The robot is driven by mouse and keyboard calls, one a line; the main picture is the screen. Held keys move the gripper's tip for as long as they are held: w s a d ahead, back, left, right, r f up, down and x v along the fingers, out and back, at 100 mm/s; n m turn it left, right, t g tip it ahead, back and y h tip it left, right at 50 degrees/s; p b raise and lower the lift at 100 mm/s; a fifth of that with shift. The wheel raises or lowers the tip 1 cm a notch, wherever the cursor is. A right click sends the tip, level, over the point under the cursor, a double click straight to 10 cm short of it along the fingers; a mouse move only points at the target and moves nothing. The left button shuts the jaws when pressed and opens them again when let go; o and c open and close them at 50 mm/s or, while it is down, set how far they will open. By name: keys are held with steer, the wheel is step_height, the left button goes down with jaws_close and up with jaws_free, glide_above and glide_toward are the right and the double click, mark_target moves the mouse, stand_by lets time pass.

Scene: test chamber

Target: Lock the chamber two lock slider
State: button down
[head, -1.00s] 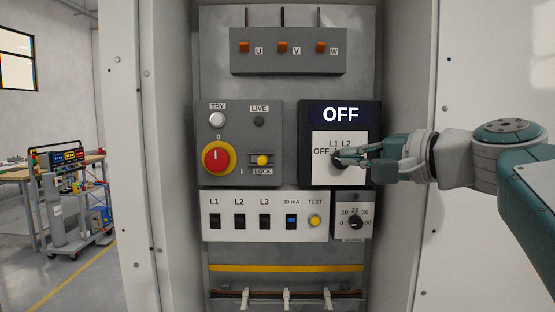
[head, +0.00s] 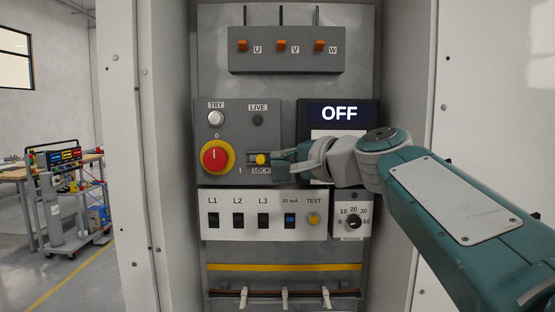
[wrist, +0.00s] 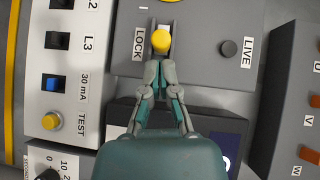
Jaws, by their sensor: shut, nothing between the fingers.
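The lock slider has a yellow knob (head: 261,159) in a short slot above the LOCK label, on the grey panel right of the red and yellow rotary knob (head: 216,157). In the head view the knob sits near the middle of its slot. My gripper (head: 278,164) is just right of the slider, its fingers pointing left. In the wrist view the slider knob (wrist: 161,41) is right at the tips of my gripper (wrist: 161,62). The fingertips are together with nothing between them. I cannot tell whether they touch the knob.
A white strip of black switches (head: 238,219) and a dial (head: 352,221) lie below. The cabinet's side walls (head: 174,150) bound the space.

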mark_target(260, 159)
steer(key=shift+a, duration=0.3)
steer(key=shift+a, duration=1.35)
